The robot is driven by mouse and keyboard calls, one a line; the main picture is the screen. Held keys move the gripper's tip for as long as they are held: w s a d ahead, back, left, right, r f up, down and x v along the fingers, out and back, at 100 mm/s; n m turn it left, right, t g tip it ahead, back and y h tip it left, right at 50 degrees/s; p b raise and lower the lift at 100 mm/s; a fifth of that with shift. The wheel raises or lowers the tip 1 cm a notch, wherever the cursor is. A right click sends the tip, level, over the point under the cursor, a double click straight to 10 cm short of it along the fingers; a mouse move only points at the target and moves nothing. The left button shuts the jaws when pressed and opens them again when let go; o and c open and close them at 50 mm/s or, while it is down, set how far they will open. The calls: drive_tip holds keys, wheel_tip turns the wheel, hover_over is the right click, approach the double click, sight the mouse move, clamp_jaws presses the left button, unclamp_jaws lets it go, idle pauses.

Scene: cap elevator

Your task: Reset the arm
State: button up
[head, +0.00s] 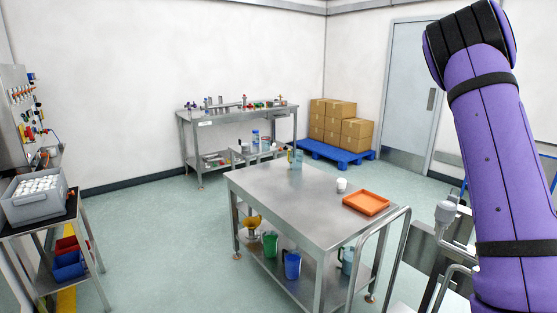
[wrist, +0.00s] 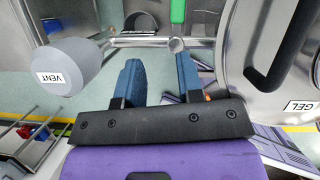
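My purple arm (head: 505,160) stands raised along the right side of the head view, bent at a black joint near the top. My gripper is out of that view. In the wrist view my gripper (wrist: 158,72) has its two blue fingers apart, with nothing held between them. Just beyond the fingertips is a metal bar (wrist: 140,42) with a green handle (wrist: 178,11). I cannot tell whether a finger touches the bar.
In the wrist view a grey VENT knob (wrist: 70,62) is left of the fingers and a steel GEL vessel (wrist: 248,110) is close on the right. A steel table (head: 275,190) with an orange tray (head: 366,203) stands mid-room. Open floor (head: 165,240) lies left of it.

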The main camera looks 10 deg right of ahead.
drive_tip(key=s+a+r+n+t+y, duration=0.1)
drive_tip(key=s+a+r+n+y, duration=0.1)
drive_tip(key=a+r+n, duration=0.6)
drive_tip(key=s+a+r+n+t+y, duration=0.15)
drive_tip(key=a+r+n, duration=0.25)
drive_tip(key=a+n, duration=0.7)
drive_tip(key=s+a+r+n+y, duration=0.2)
drive_tip(key=a+r+n, duration=0.4)
drive_tip(key=a+n, duration=0.45)
drive_tip(key=s+a+r+n+h, duration=0.1)
drive_tip(key=s+a+r+n, duration=0.1)
drive_tip(key=s+a+n, duration=0.3)
drive_tip(key=s+a+r+n+h, duration=0.1)
drive_tip(key=s+a+r+n, duration=0.1)
drive_tip(key=s+a+n, duration=0.4)
drive_tip(key=s+n, duration=0.5)
drive_tip(key=n, duration=0.1)
drive_tip(key=shift+a+r, duration=0.2)
drive_tip(key=shift+r, duration=0.15)
